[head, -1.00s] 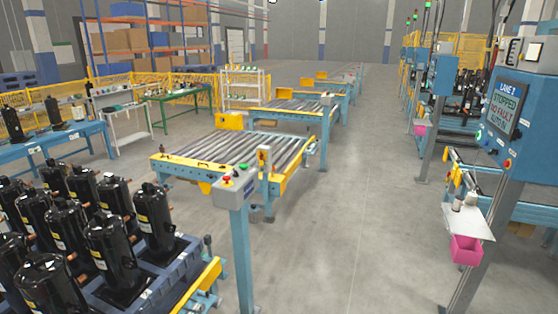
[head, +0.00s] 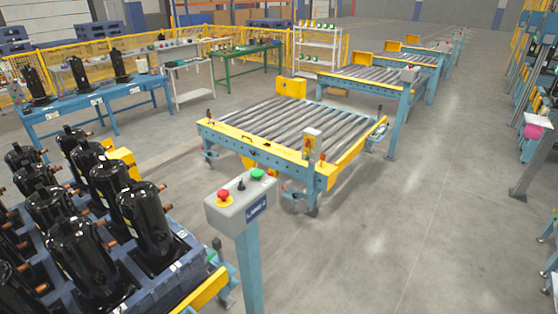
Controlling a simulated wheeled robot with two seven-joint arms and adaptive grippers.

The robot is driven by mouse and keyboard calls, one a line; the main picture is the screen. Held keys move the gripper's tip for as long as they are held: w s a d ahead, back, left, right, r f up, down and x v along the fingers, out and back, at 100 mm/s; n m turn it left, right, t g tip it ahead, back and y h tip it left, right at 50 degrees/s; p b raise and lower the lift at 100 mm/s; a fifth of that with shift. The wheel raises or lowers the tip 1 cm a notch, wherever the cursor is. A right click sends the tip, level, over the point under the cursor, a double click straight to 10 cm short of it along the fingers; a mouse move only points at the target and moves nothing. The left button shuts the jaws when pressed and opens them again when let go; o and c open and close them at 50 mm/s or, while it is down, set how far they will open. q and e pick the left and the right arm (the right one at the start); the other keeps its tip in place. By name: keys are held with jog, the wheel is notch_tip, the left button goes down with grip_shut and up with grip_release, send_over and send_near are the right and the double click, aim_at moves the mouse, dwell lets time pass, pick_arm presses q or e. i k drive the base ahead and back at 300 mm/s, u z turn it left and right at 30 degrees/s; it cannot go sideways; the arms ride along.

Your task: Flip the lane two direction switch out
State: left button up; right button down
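A grey control box (head: 240,199) stands on a blue post in the lower middle of the head view. Its front carries a blue label that appears to read "LANE" with a character too small to read surely. On its top are a red mushroom button (head: 224,196), a small black switch (head: 241,185) and a green button (head: 257,174). The black switch sits between the two buttons; which way it points is too small to tell. Neither of my grippers is in view.
A roller conveyor (head: 290,128) with yellow edges stands behind the box, with more conveyors beyond it. Black compressors (head: 147,218) stand on a blue pallet at the lower left. A blue table (head: 85,101) holds more compressors. Open grey floor lies to the right.

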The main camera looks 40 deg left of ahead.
aim_at(241, 187)
jog(key=u, duration=0.35)
jog(key=i, duration=1.1)
jog(key=u, duration=1.45)
jog(key=i, duration=0.8)
jog(key=u, duration=0.65)
